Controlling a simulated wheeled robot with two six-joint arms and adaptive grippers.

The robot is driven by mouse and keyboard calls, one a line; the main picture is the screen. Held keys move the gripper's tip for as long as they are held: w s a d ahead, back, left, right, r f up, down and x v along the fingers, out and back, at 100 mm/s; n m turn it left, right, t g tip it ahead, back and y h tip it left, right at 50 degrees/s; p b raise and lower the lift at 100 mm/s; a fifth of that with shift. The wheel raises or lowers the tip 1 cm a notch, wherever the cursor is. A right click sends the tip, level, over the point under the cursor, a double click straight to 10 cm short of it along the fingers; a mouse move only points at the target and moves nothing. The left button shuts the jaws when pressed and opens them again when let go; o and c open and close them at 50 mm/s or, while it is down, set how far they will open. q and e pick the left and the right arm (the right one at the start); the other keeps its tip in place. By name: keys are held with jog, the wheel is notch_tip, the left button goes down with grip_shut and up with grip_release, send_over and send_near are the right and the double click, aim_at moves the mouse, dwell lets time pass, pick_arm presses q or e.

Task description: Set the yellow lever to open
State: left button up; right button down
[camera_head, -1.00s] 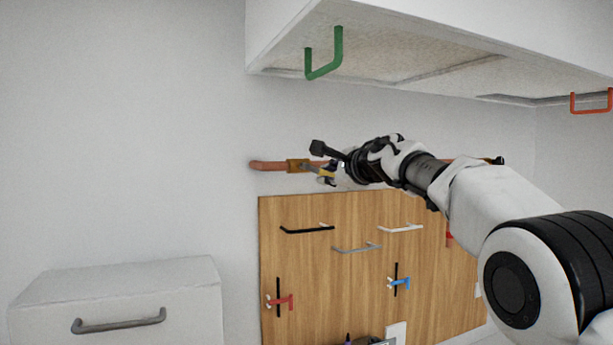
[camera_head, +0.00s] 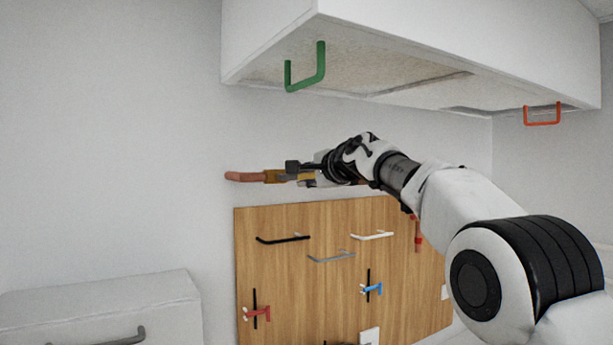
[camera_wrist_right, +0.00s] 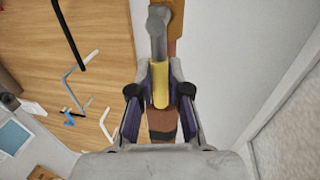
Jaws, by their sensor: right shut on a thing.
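The yellow lever (camera_wrist_right: 160,84) shows in the right wrist view, between the two fingers of my right gripper (camera_wrist_right: 159,92). The lever has a grey metal arm that runs up to a brass valve body (camera_wrist_right: 183,12). In the head view the brass valve body (camera_head: 275,176) sits on a copper pipe (camera_head: 244,177) along the wall. The yellow grip (camera_head: 308,178) shows in part there, at my right gripper (camera_head: 310,178). The lever lies roughly along the pipe. My right gripper is shut on the yellow grip. My left gripper is not in view.
Below the pipe is a wooden board (camera_head: 330,273) with several handles and small levers. A white overhead cabinet with a green handle (camera_head: 307,71) and an orange handle (camera_head: 542,117) hangs above my right arm. A white cabinet (camera_head: 100,312) stands at lower left.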

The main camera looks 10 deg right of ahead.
jog(key=shift+d+r, duration=0.1)
jog(key=shift+r, duration=0.3)
